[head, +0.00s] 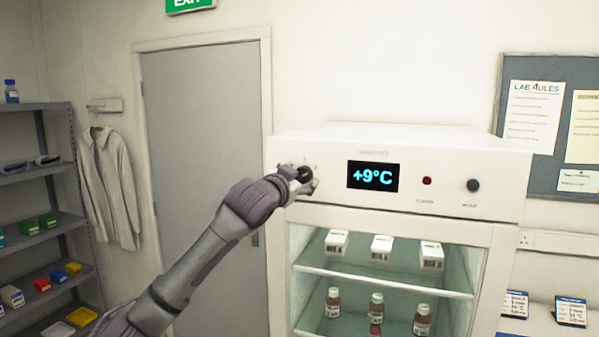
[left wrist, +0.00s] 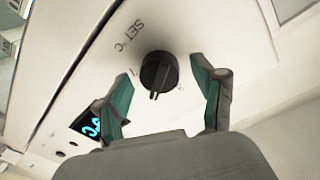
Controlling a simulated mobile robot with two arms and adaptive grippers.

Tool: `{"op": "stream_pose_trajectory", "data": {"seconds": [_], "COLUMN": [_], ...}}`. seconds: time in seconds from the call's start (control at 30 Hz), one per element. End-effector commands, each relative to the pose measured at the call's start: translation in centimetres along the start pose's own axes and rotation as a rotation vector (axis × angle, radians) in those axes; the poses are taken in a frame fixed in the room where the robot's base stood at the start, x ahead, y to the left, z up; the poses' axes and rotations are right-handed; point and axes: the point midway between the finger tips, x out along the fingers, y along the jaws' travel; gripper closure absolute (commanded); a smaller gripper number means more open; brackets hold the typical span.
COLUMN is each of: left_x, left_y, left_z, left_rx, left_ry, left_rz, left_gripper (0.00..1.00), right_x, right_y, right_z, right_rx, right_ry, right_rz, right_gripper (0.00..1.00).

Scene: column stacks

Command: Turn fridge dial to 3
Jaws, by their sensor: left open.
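The fridge (head: 450,180) is a white cabinet with a glass-fronted lower part. Its display (head: 373,176) reads +9°C. The dial (left wrist: 158,73) is a round black knob below the marking "SET °C" in the left wrist view; most of the numbers around it are hidden or unreadable. In the head view my gripper largely covers the dial. My left gripper (left wrist: 164,92) is open, with one finger on each side of the dial and a visible gap to it on both sides. It is at the panel's left end in the head view (head: 303,178). My right gripper is not in view.
A red light (head: 427,181) and a black knob (head: 473,185) sit on the panel's right part. White boxes (head: 381,247) and several bottles (head: 376,307) stand inside the fridge. A shelf rack (head: 40,190) stands at left, beside a closed grey door (head: 205,150).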

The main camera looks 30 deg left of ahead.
Motion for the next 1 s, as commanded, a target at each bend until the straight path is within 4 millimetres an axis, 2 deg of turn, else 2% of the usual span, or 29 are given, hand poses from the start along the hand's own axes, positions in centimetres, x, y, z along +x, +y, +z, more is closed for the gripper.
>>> {"op": "stream_pose_trajectory", "data": {"seconds": [0.23, 0.6, 1.0], "left_x": [0.08, 0.05, 0.07], "left_y": [0.04, 0.03, 0.17], "left_z": [0.06, 0.07, 0.29], "left_rx": [0.000, 0.000, -0.085], "left_ry": [0.000, -0.001, 0.003], "left_rz": [0.000, 0.000, -0.002], "left_gripper": [0.31, 0.91, 0.91], "right_x": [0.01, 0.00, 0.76], "right_y": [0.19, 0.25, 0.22], "right_z": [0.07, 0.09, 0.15], "right_rx": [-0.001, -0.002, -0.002], "right_ry": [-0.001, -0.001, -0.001], "right_rz": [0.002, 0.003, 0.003], "right_gripper": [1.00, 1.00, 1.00]}}
